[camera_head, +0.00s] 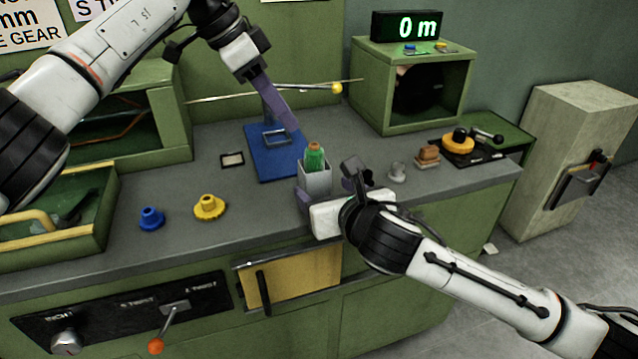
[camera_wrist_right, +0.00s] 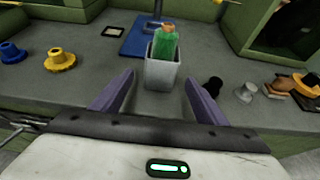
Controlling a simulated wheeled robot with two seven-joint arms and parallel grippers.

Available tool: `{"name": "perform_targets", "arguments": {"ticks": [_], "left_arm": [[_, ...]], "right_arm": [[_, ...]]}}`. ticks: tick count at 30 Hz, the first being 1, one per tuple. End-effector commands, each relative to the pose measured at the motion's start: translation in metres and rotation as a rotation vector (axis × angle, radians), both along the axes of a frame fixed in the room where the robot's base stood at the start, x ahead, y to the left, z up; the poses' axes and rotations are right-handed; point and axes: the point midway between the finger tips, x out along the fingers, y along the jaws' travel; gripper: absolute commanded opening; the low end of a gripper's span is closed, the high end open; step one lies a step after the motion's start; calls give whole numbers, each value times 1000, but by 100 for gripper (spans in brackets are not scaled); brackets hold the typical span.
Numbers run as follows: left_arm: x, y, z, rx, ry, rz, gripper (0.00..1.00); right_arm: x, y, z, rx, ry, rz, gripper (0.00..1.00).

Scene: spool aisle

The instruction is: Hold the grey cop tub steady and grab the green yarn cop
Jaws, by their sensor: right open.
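The grey cop tub (camera_head: 316,182) stands on the bench near its front edge, and it also shows in the right wrist view (camera_wrist_right: 161,76). The green yarn cop (camera_head: 315,157) stands upright in it with its brown top above the rim; the wrist view shows it too (camera_wrist_right: 165,42). My right gripper (camera_head: 326,190) is open at the front of the tub. In the wrist view its purple fingers (camera_wrist_right: 158,92) lie left and right of the tub's line, apart from it. My left gripper (camera_head: 290,122) hangs above the blue plate, behind the tub; its finger gap is not clear.
The blue plate (camera_head: 263,158) with a metal bracket lies behind the tub. A blue knob (camera_head: 151,219) and a yellow knob (camera_head: 209,208) stand to the left. A grey knob (camera_head: 397,172) and a brown block (camera_head: 428,157) stand to the right. A thin rod crosses behind my left gripper.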

Motion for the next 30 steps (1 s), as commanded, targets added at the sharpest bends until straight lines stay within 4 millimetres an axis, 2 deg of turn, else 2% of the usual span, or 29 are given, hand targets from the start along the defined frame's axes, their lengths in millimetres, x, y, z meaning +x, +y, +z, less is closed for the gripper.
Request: {"name": "perform_targets", "arguments": {"ticks": [6,12,18,26,27,30], "left_arm": [[0,0,0,0,0,0,31],[0,0,0,0,0,0,31],[0,0,0,0,0,0,31],[0,0,0,0,0,0,31],[0,0,0,0,0,0,31],[0,0,0,0,0,0,31]], "right_arm": [[35,11,-15,2,1,-3,67],[58,19,-24,1,-1,-3,67],[68,22,-29,3,0,-2,67],[69,22,-29,3,-1,-2,67],[69,22,-29,3,-1,-2,66],[69,22,-29,3,-1,-2,49]]}}
